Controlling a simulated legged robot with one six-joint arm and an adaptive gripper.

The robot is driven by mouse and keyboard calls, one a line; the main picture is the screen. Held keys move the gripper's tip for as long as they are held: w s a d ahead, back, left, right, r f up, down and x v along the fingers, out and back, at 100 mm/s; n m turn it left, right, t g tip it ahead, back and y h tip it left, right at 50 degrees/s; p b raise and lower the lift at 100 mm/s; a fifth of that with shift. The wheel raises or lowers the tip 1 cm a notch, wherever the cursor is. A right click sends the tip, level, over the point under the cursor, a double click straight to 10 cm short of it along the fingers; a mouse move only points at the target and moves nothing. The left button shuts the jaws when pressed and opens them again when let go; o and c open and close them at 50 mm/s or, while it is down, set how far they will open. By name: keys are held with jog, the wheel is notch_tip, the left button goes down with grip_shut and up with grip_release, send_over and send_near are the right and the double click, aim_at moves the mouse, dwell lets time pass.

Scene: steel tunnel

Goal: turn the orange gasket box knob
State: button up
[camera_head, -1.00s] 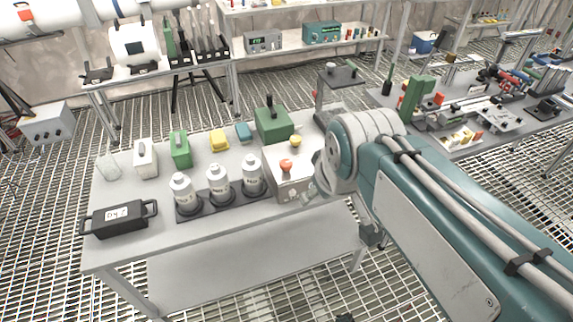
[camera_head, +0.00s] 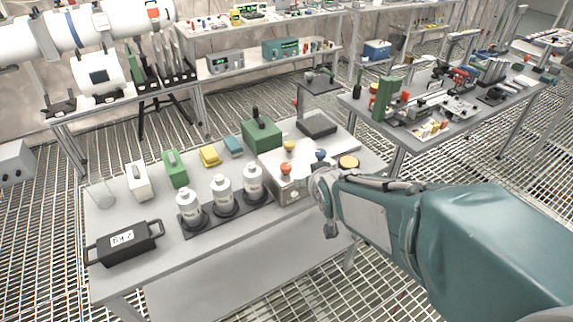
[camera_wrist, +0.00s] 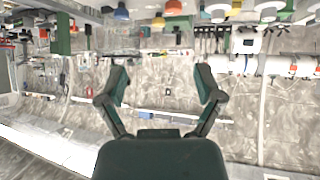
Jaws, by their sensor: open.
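The orange knob (camera_head: 286,169) stands on top of a light metal box (camera_head: 293,192) on the near table. A yellow knob (camera_head: 289,146) and a blue knob (camera_head: 320,155) are on the same box. The arm's end covers the box's right side. In the wrist view, which looks upside down, the orange knob (camera_wrist: 173,7) is at the top edge, partly cut off. The yellow knob (camera_wrist: 157,21) and blue knob (camera_wrist: 121,13) are beside it. My gripper (camera_wrist: 162,84) is open and empty, with its fingers apart from the knobs.
White bottles (camera_head: 222,192) stand in a dark rack left of the box. A green box (camera_head: 262,137) is behind it. A black case (camera_head: 123,242) lies at the table's left front. A second table (camera_head: 450,110) holds many parts at right. The near table's front strip is clear.

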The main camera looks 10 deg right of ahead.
jog(key=w+f+t, duration=0.3)
jog(key=w+f, duration=0.3)
jog(key=w, duration=0.1)
jog(key=n+t+y, duration=0.1)
jog(key=t+y, duration=0.1)
jog(key=t, duration=0.2)
send_near(288, 171)
jog(key=w, duration=0.1)
jog(key=shift+t, duration=0.3)
jog(key=w, duration=0.3)
jog(key=w+a, duration=0.1)
jog(key=w, duration=0.6)
jog(key=shift+w+a+f, duration=0.15)
jog(key=shift+w+f, duration=0.15)
jog(key=shift+w, duration=0.05)
jog(key=c, duration=1.2)
